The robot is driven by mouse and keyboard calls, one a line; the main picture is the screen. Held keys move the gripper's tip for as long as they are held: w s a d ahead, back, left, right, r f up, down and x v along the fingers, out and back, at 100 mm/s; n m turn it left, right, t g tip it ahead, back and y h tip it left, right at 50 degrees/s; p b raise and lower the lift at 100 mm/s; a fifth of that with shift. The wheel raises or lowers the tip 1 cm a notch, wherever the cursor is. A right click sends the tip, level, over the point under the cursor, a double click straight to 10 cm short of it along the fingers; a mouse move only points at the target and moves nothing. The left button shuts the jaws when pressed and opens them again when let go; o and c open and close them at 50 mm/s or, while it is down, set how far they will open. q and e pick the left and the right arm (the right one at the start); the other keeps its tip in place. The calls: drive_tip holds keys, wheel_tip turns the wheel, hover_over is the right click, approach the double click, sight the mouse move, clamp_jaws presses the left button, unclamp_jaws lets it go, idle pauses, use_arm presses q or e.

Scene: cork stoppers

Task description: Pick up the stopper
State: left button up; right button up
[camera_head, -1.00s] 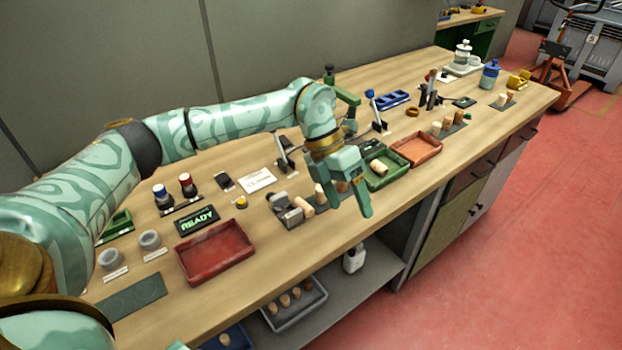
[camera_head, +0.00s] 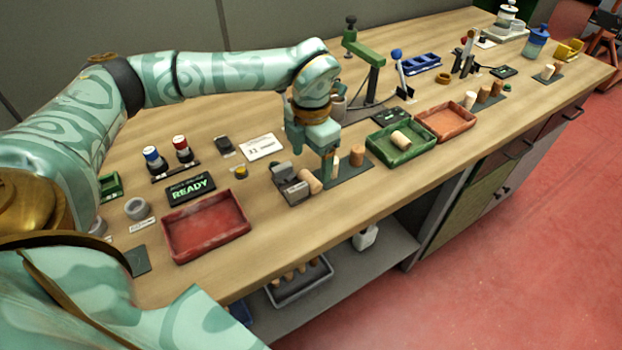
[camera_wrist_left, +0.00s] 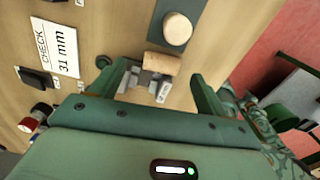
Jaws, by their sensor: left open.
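My left gripper (camera_head: 328,168) is open, pointing down over the bench near the grey gauge block (camera_head: 291,188). A tan stopper (camera_head: 311,182) lies at the gauge block's right end. In the left wrist view this stopper (camera_wrist_left: 163,63) lies sideways against the block (camera_wrist_left: 150,84), between my open fingers (camera_wrist_left: 158,88) as seen from there; I cannot tell the height gap. Another stopper (camera_head: 357,155) stands on a dark mat (camera_head: 346,172) just right of the gripper. A pale stopper stands on the mat (camera_wrist_left: 166,8) in the wrist view (camera_wrist_left: 178,28). My right gripper is out of view.
A green tray (camera_head: 402,154) holds a lying stopper (camera_head: 401,139). An orange tray (camera_head: 446,122) and a red tray (camera_head: 206,226) look empty. A READY display (camera_head: 190,189) and a card (camera_head: 261,147) lie left of the gripper. A green stand (camera_head: 371,80) rises behind.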

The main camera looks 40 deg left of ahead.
sight(310, 176)
use_arm(q)
drive_tip(key=f, duration=0.1)
drive_tip(key=f+b, duration=0.1)
drive_tip(key=f, duration=0.2)
drive_tip(key=shift+s+f+b, duration=0.2)
drive_tip(key=shift+s+b, duration=0.15)
drive_tip(key=shift+d+f, duration=0.1)
drive_tip(key=shift+f, duration=0.3)
drive_tip(key=shift+w, duration=0.1)
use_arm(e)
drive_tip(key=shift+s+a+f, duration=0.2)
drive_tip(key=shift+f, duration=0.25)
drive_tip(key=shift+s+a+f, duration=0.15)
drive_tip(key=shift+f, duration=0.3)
use_arm(q)
drive_tip(key=shift+r, duration=0.1)
drive_tip(key=c, duration=1.1)
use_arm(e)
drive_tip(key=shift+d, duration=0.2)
